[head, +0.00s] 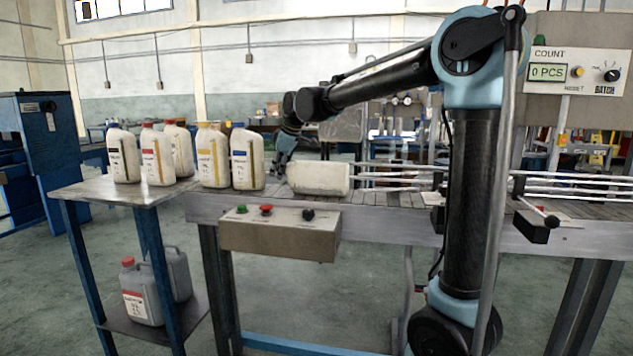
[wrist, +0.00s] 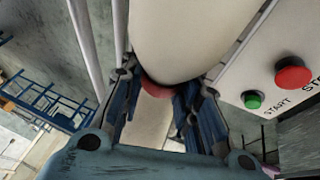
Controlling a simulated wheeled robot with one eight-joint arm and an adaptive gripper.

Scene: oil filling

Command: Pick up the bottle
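A cream-white bottle (head: 319,178) lies on its side on the conveyor in the head view. Its base end points right, and its neck end is toward my gripper (head: 284,158). In the wrist view the bottle (wrist: 187,38) fills the top middle, with its red cap (wrist: 156,88) toward me. My gripper (wrist: 165,88) is open, with its blue fingers on either side of the cap. A gap shows between the fingers. Whether either finger touches the bottle cannot be told.
Several upright bottles (head: 214,155) stand left of my gripper, on the side table (head: 85,190) and at the conveyor's left end. A control box (head: 280,237) with green and red buttons hangs on the conveyor's front. Metal guide rails (head: 400,176) run to the right. Grey jugs (head: 140,302) stand below.

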